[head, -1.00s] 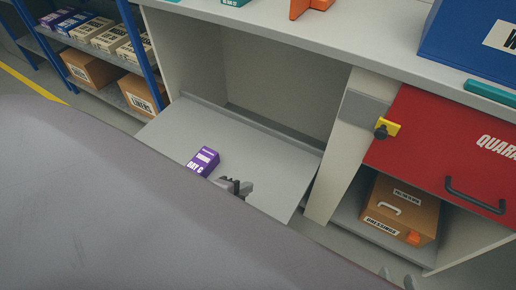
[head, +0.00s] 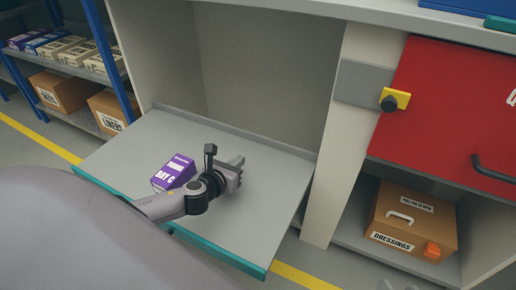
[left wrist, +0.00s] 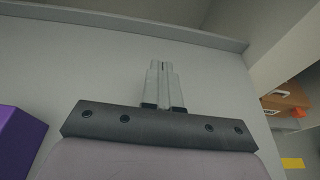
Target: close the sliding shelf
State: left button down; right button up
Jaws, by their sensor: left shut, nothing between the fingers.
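The sliding shelf (head: 255,225) is a grey board with a teal front edge, pulled out of an open cabinet bay. A purple box marked DAY C (head: 174,173) lies on it; its side also shows at the left of the left wrist view (left wrist: 18,140). My left gripper (head: 238,168) is over the shelf, just right of the box, with its fingers shut and empty, pointing toward the bay. The left wrist view shows the closed fingers (left wrist: 164,75) above the grey board; contact with it cannot be told. Small grey tips at the bottom edge, seemingly my right gripper (head: 396,286), are mostly cut off.
A red door (head: 440,110) with a yellow latch (head: 396,99) is right of the bay. A DRESSINGS carton (head: 408,222) sits below it. A blue rack (head: 101,60) with boxes stands at the left. The bay's interior (head: 265,75) is empty above the shelf.

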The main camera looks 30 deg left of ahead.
pick_arm(q)
jog(key=b, duration=0.5)
send_near(263, 139)
jog(key=x, duration=0.5)
jog(key=shift+s+f, duration=0.1)
jog(key=shift+f, duration=0.25)
jog(key=shift+w+a+r+b, duration=0.1)
jog(key=shift+w+b, duration=0.25)
jog(key=shift+w, duration=0.45)
pick_arm(e)
jog(key=shift+s+d+f+n+t+h, duration=0.1)
jog(key=shift+s+d+n+t+h, duration=0.15)
jog(key=shift+d+n+t, duration=0.45)
jog(key=shift+s+d+n+t+h, duration=0.2)
jog(key=shift+d+t, duration=0.3)
jog(key=shift+d, duration=0.4)
